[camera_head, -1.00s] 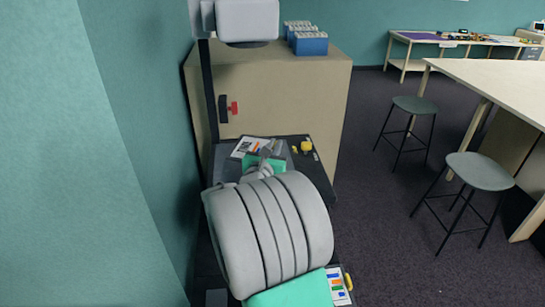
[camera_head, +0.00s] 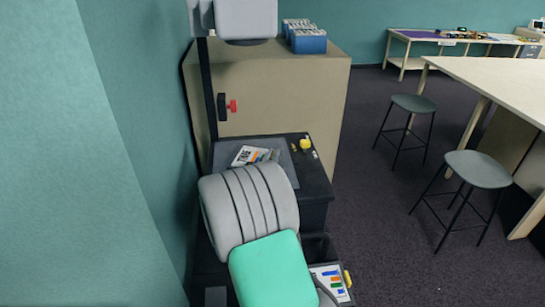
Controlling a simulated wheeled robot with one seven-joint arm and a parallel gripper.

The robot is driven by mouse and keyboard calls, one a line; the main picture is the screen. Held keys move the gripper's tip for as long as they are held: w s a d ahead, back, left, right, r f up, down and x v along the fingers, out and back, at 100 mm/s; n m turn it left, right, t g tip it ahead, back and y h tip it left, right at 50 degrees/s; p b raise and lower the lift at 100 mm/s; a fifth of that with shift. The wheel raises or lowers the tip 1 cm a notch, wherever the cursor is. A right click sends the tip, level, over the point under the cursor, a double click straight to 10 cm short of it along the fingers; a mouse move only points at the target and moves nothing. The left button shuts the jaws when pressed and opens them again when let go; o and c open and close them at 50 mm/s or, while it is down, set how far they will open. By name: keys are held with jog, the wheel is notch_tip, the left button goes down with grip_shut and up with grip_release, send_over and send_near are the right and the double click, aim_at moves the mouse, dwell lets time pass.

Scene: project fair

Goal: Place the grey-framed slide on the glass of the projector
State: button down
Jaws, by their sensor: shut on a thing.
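The projector (camera_head: 316,176) is a dark box with a grey glass top (camera_head: 222,153) and a thin black post at its left. A printed slide (camera_head: 243,155) with dark lettering and coloured marks shows at the glass. Its lower part is hidden behind my grey ribbed arm, and I cannot tell whether it lies flat on the glass or is held just above it. Its frame colour is unclear. My gripper is hidden behind my arm. A second printed slide (camera_head: 327,279) with coloured bars shows at the bottom, right of my arm's green part.
A yellow knob (camera_head: 305,144) sits on the projector's right rim. A beige cabinet (camera_head: 290,95) behind bears blue boxes (camera_head: 309,41). A teal wall (camera_head: 120,150) stands close on the left. Stools (camera_head: 480,170) and a table (camera_head: 500,85) stand right, with clear floor between.

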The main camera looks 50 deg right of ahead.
jog(key=c, duration=1.6)
grip_release()
jog(key=shift+s+a+f, duration=0.1)
jog(key=shift+s+f, duration=0.05)
jog(key=shift+f, duration=0.45)
jog(key=shift+o, duration=0.4)
jog(key=shift+f, duration=0.15)
jog(key=shift+r+p, duration=0.45)
jog(key=shift+r, duration=0.2)
jog(key=v, duration=0.3)
jog(key=b+v, duration=0.1)
jog(key=v, duration=0.3)
jog(key=b+v, duration=0.1)
jog(key=v, duration=0.3)
jog(key=shift+a+r, duration=0.1)
jog(key=shift+r, duration=0.2)
jog(key=shift+s+a+r, duration=0.15)
jog(key=shift+a, duration=0.1)
